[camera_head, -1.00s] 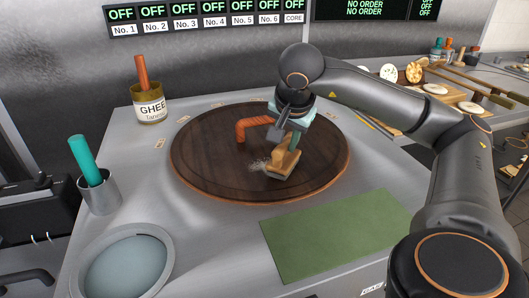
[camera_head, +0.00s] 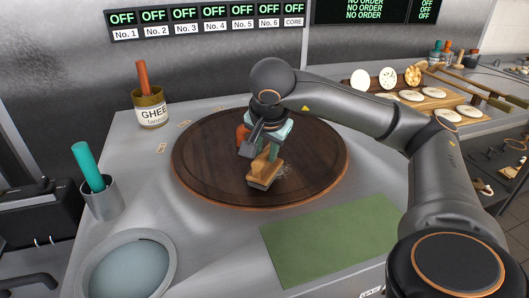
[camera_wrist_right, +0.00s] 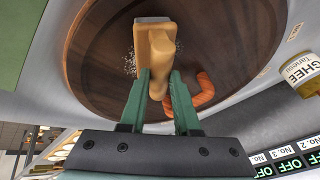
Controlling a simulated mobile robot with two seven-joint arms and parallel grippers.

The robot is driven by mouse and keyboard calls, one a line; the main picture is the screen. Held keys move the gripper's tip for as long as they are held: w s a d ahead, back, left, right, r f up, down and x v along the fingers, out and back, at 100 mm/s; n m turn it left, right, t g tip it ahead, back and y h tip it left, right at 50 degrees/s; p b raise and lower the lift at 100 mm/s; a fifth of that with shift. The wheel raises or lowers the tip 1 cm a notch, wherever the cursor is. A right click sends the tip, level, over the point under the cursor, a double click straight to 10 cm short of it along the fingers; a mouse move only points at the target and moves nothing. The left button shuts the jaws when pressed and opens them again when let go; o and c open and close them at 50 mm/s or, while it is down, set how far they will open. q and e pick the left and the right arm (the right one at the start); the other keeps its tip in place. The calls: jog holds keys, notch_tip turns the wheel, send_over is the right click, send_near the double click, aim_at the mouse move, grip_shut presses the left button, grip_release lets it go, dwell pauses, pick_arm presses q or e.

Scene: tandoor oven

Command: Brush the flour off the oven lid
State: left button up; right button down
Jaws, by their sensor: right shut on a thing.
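The oven lid (camera_head: 210,170) is a round dark wooden disc with an orange-brown handle, mostly hidden behind my right gripper in the head view; the handle (camera_wrist_right: 205,90) shows in the right wrist view. My right gripper (camera_head: 264,155) is shut on a wooden brush (camera_head: 264,174), held over the lid with its bristle end down at the surface. The brush (camera_wrist_right: 154,50) also shows between the green fingers in the right wrist view. White flour (camera_head: 283,171) lies in a small patch just right of the brush, and flour specks (camera_wrist_right: 129,65) show beside it in the wrist view. My left gripper is not in view.
A ghee jar (camera_head: 151,110) stands behind left of the lid. A metal cup (camera_head: 101,197) with a teal-handled tool is at the left, above a round basin (camera_head: 128,270). A green mat (camera_head: 330,238) lies in front. Boards with flatbreads (camera_head: 440,100) are at the right.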

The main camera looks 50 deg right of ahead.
jog(key=shift+w+a+f, duration=0.1)
jog(key=shift+w+a, duration=0.05)
jog(key=shift+a, duration=0.15)
jog(key=shift+s+d+b, duration=0.3)
jog(key=shift+s+d, duration=0.05)
jog(key=shift+d, duration=0.25)
jog(key=shift+s+d+b, duration=0.3)
jog(key=shift+s+d, duration=0.15)
jog(key=shift+d, duration=0.4)
jog(key=shift+s+d+b, duration=0.25)
jog(key=shift+s+d, duration=0.2)
jog(key=shift+d, duration=0.4)
